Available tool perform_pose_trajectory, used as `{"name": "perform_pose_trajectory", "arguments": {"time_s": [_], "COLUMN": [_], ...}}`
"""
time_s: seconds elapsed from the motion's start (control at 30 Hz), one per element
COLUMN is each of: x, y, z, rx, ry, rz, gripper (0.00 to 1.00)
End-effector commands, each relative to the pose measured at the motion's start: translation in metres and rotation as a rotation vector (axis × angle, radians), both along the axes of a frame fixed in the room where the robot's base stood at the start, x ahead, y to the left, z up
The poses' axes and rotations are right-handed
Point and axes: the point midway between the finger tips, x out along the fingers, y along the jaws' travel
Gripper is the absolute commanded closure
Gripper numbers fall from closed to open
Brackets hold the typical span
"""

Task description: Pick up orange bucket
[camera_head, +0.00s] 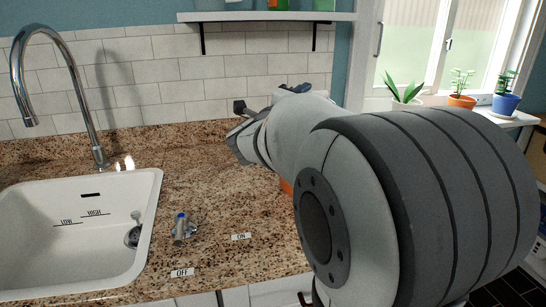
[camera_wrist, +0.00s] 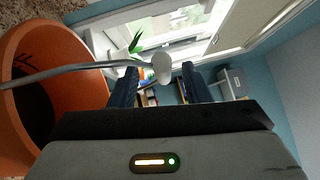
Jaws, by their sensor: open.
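The orange bucket (camera_wrist: 75,70) fills the left side of the wrist view, tilted in that picture, with its dark inside showing. Its thin metal handle (camera_wrist: 75,68) runs to the right and ends in a pale grip (camera_wrist: 162,68). My gripper (camera_wrist: 159,84) is open. The pale grip appears between its two dark fingers in the picture; I cannot tell whether it touches either one. In the head view only an orange sliver of the bucket (camera_head: 286,187) shows on the counter; my arm hides the rest.
A speckled granite counter (camera_head: 215,200) holds a white sink (camera_head: 150,215) and a tall chrome faucet (camera_head: 80,85) at left. A small blue-topped valve (camera_head: 181,228) stands between OFF and ON labels. A tiled wall and shelf (camera_head: 265,16) are behind. Potted plants (camera_head: 461,100) line the windowsill.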

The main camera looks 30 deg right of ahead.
Motion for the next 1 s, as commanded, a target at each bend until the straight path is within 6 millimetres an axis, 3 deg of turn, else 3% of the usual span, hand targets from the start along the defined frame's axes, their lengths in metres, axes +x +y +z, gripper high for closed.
{"name": "perform_pose_trajectory", "arguments": {"time_s": [0.2,0.5,1.0], "x": [0.014,0.017,0.016], "y": [-0.026,-0.029,-0.029], "z": [0.006,0.007,0.006], "rx": [-0.001,-0.001,0.0], "ry": [0.002,0.001,0.001], "rz": [-0.002,0.001,0.0], "gripper": [0.57,0.58,0.98]}}
